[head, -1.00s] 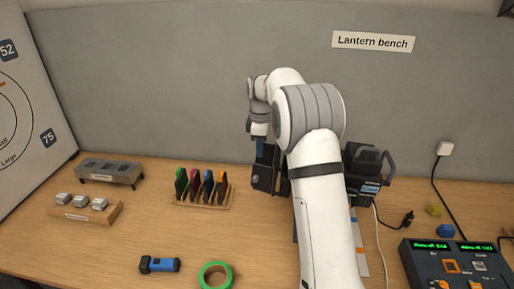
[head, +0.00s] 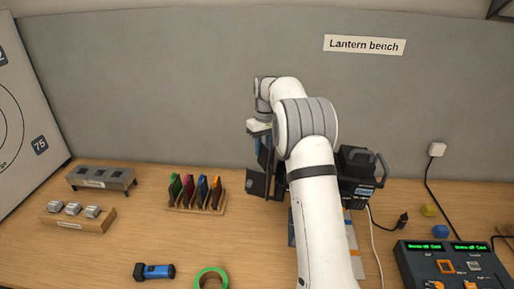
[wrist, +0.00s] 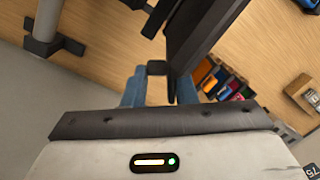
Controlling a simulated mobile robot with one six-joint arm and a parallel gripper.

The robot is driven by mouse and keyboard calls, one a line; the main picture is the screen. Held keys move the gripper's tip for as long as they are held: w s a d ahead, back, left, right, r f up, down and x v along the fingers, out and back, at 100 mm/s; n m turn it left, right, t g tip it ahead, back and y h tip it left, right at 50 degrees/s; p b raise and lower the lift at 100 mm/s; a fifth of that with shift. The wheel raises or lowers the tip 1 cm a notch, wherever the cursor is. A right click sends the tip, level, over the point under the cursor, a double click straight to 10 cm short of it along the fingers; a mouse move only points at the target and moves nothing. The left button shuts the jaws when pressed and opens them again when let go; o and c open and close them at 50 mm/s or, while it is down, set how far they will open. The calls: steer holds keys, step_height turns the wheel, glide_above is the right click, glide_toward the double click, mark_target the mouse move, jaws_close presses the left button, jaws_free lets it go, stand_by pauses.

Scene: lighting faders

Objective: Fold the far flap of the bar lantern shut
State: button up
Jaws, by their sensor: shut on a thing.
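The bar lantern (head: 357,178) is a black box on the bench, partly hidden behind my arm. A dark flap (head: 256,184) stands out on its left side in the head view. My gripper (head: 264,157) is above and behind that flap, partly covered by my arm. In the wrist view my gripper (wrist: 160,90) has blue fingers on either side of a small dark tab (wrist: 156,68), shut on it. A large dark flap panel (wrist: 200,35) rises beside the tab. The tab looks like part of a flap; I cannot tell how it joins.
A rack of coloured gel frames (head: 195,208) is left of the lantern. A blue torch (head: 154,271) and green tape roll (head: 211,279) lie in front. A lighting console (head: 455,265) is at the right, with a cable beside the lantern. A grey wall stands behind.

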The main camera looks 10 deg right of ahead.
steer(key=shift+s+d+f+m+y, duration=0.15)
steer(key=shift+d+m, duration=0.3)
steer(key=shift+m, duration=0.8)
steer(key=shift+s+d+r+m+y, duration=0.1)
steer(key=shift+d+m, duration=0.35)
steer(key=shift+m, duration=0.75)
steer(key=shift+s+d+f+m+y, duration=0.15)
steer(key=shift+d+m, duration=0.3)
steer(key=shift+m, duration=0.8)
steer(key=o, duration=0.8)
steer(key=shift+s+d, duration=0.1)
steer(key=shift+d, duration=0.05)
steer(key=shift+o, duration=0.3)
steer(key=shift+r, duration=0.1)
step_height(320, 180, up, 8)
steer(key=b, duration=0.1)
steer(key=shift+w+d, duration=0.25)
steer(key=shift+d, duration=0.1)
